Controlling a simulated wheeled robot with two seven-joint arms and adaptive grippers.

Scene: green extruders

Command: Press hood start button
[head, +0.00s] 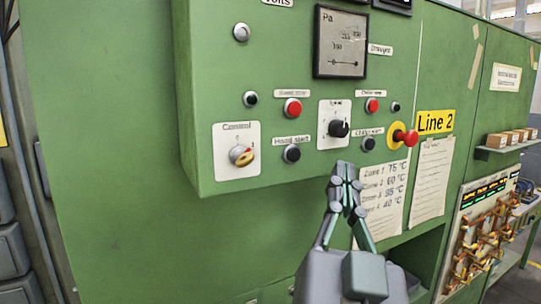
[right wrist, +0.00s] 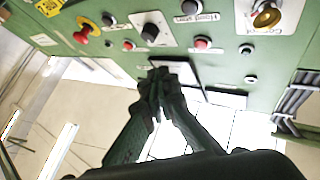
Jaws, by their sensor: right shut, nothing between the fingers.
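The hood start button is a black round button (head: 291,154) under a small label that seems to read "Hood start" (head: 291,141), on the lower part of the green panel. In the right wrist view, the panel shows turned over, with the black button (right wrist: 190,7) at the top edge beside its label (right wrist: 198,17). My right gripper (head: 347,170) is shut and empty, below and to the right of the button and apart from it. Its closed fingertips also show in the right wrist view (right wrist: 162,76). My left gripper is not in view.
Nearby are a black selector knob (head: 338,129), red buttons (head: 293,107) (head: 372,105), a black button (head: 368,144), a red emergency stop (head: 406,138) and a control selector (head: 241,155). A paper list (head: 383,200) hangs right of my gripper. The panel's lower left is bare.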

